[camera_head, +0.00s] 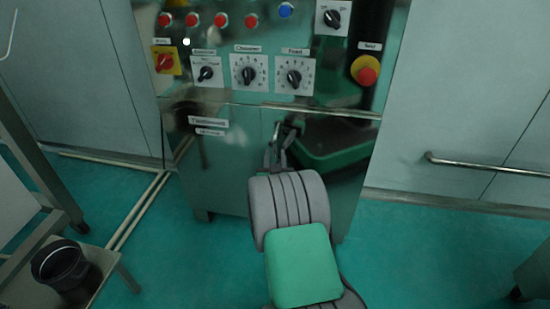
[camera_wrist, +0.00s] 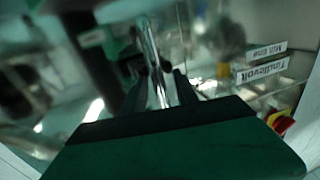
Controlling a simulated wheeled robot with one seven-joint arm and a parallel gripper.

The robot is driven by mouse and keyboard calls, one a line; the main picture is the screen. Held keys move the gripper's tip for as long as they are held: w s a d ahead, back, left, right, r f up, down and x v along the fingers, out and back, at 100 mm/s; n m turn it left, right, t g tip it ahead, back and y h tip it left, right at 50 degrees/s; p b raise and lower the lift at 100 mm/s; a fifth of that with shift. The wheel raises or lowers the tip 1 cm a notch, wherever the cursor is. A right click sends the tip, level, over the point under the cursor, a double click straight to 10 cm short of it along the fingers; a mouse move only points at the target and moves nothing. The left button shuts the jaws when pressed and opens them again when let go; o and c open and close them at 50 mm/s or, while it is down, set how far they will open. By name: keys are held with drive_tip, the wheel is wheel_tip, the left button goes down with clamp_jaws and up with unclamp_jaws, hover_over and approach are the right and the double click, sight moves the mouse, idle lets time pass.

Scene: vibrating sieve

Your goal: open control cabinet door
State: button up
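The control cabinet (camera_head: 210,101) stands ahead, with knobs and buttons on its upper panel. Its lower front is a shiny, reflective door (camera_head: 222,165) with a small label, and I see no clear gap at its edges. A slim metal handle (camera_head: 277,131) stands upright on the door. It also shows in the wrist view as a bright bar (camera_wrist: 152,55). My gripper (camera_head: 276,158) is at the lower part of this handle. In the wrist view my dark fingers (camera_wrist: 160,92) lie on both sides of the bar. Whether they press on it cannot be made out.
A red and yellow stop button (camera_head: 367,71) is at the panel's right. A low stand (camera_head: 92,290) with a black bucket (camera_head: 60,266) is at lower left. A wall rail (camera_head: 485,169) runs at right. Green floor (camera_head: 420,255) is open in front of the cabinet.

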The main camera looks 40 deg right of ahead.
clamp_jaws()
idle(1.2)
